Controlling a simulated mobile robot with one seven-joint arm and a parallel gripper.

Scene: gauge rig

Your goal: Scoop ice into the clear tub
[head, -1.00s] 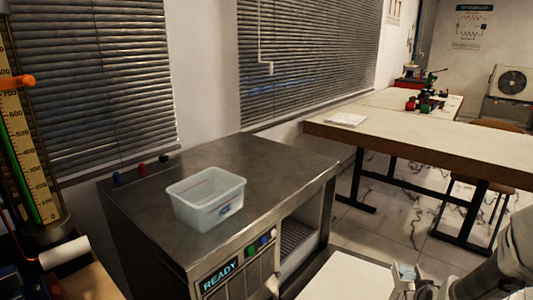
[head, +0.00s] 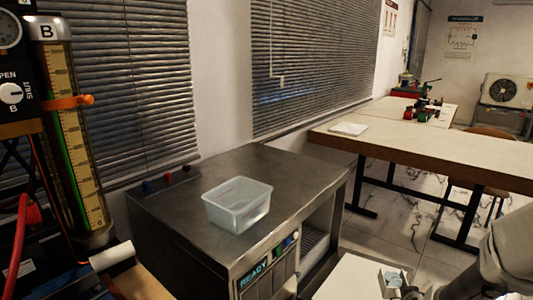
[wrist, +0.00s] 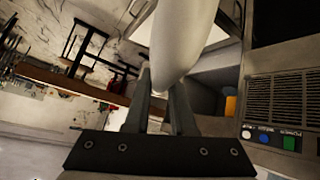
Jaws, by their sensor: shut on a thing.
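The clear tub (head: 237,208) stands upright on top of the steel machine (head: 300,173); no ice shows in it. My gripper (wrist: 161,90) is shut on a white, rounded scoop (wrist: 184,45), which fills the top middle of the wrist view. In the head view the scoop (head: 393,280) is small, at the bottom right, in front of the machine and well away from the tub. Pale bluish pieces that look like ice show in it. The gripper is mostly cut off there.
The machine's front has a READY display (head: 254,274), coloured buttons and an open bay (head: 322,232). A gauge column (head: 80,150) with an orange pointer stands at the left. A long wooden table (head: 430,150) stands at the back right. The machine top around the tub is clear.

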